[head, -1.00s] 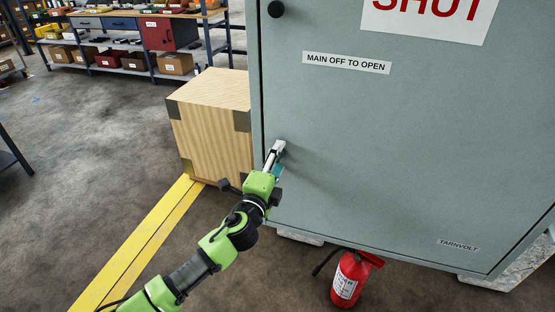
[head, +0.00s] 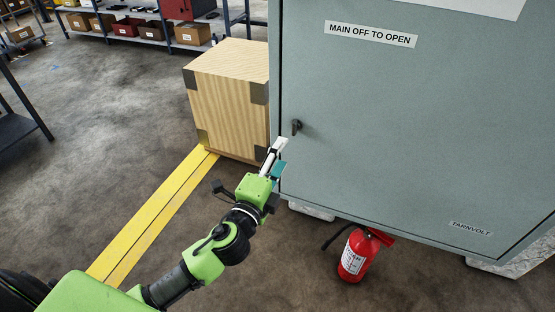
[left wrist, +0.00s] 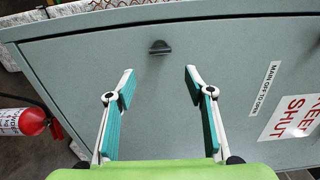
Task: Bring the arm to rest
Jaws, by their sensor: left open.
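My left gripper (head: 277,155) is in front of the lower left part of the grey cabinet door (head: 400,120) in the head view. In the left wrist view the left gripper (left wrist: 158,88) has its two teal-padded fingers wide apart, with nothing between them. The small dark door handle (head: 296,127) is just above and right of the fingertips in the head view. In the left wrist view the handle (left wrist: 160,47) lies beyond the fingertips, apart from them. The cabinet door looks closed. My right gripper is not in view.
A wooden crate (head: 228,100) stands left of the cabinet. A red fire extinguisher (head: 356,255) stands on the floor by the cabinet's base. A yellow floor stripe (head: 155,212) runs toward the crate. Shelving with boxes (head: 140,28) is at the back left. The floor at left is open.

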